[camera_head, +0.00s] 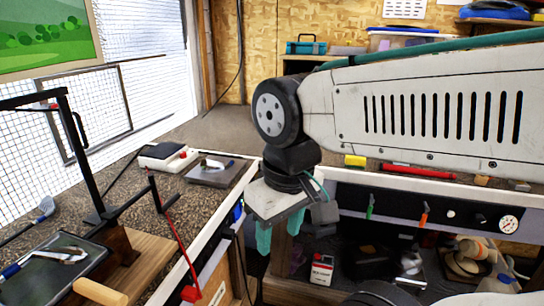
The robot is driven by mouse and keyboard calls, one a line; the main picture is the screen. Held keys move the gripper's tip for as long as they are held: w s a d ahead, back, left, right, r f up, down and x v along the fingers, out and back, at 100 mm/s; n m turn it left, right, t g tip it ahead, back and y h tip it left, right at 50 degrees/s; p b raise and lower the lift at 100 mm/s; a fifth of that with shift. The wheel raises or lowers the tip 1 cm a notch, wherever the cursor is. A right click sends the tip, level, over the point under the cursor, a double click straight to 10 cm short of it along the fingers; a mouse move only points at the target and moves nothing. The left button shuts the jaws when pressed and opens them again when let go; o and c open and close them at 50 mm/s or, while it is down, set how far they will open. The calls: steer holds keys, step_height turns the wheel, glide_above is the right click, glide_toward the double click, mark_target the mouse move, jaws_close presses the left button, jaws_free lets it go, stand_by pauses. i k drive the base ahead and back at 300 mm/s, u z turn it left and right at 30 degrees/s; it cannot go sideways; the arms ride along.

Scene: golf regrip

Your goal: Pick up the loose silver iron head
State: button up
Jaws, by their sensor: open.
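A silver iron head (66,254) lies on a dark tray (45,284) at the lower left of the bench. Another small silver head-like piece (213,164) lies on a grey plate (232,174) farther back. A third silver head (46,205), seemingly on a dark shaft, lies at the left edge. I cannot tell for sure which head is the loose one. My gripper (279,230) hangs beyond the bench's right edge, its teal fingers pointing down, open and apart from all the heads. Nothing shows between the fingers.
A black post frame (68,140) and a red rod (174,235) rise over the left bench (125,190). A white and black box (168,156) sits near the plate. A shelf below the back bench holds a red and white can (321,269).

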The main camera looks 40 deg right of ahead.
mark_target(206, 165)
steer(key=z, duration=0.15)
steer(key=k, duration=0.6)
steer(key=u, duration=0.55)
steer(key=k, duration=0.6)
steer(key=z, duration=0.6)
steer(key=i, duration=0.5)
steer(key=z, duration=0.65)
steer(key=i, duration=0.75)
steer(key=u, duration=0.65)
steer(key=i, duration=0.6)
steer(key=u, duration=0.6)
